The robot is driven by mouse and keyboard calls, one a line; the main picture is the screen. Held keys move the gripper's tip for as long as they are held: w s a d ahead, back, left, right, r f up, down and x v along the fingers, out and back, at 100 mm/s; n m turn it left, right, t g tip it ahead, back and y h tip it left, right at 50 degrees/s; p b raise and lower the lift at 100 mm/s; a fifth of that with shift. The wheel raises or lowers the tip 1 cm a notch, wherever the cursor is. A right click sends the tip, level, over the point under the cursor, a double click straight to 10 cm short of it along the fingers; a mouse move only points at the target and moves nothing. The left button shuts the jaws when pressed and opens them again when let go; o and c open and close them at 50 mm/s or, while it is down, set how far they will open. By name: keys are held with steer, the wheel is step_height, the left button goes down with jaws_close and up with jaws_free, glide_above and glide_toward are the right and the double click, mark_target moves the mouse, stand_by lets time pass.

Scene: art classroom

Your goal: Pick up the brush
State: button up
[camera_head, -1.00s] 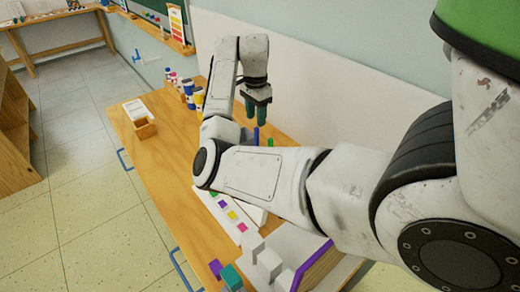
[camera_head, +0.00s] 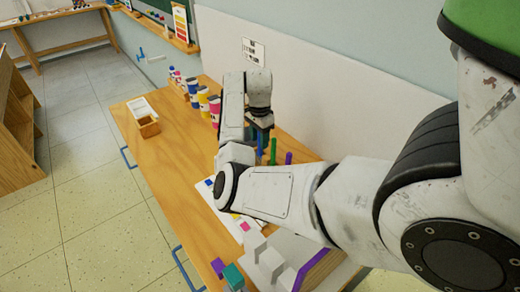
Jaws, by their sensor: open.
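Upright coloured sticks that look like brush handles stand near the wall side of the wooden table: a blue one (camera_head: 259,147), a green one (camera_head: 273,151) and a purple one (camera_head: 289,158). Their lower ends are hidden behind my arm. I cannot tell which one is the brush meant. My gripper (camera_head: 264,134) points down at the tops of the blue and green sticks, close to them. Its jaws are open, and nothing is seen held. Its fingertips are small and partly merge with the sticks, so contact cannot be told.
Several paint bottles (camera_head: 203,100) stand along the wall on the wooden table (camera_head: 168,160). A small wooden box (camera_head: 148,127) and a white tray (camera_head: 139,107) sit at the far left end. White blocks (camera_head: 270,262) and purple and teal blocks lie near the front.

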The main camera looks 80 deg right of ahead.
steer(key=shift+c, duration=0.2)
jaws_close()
stand_by(0.3)
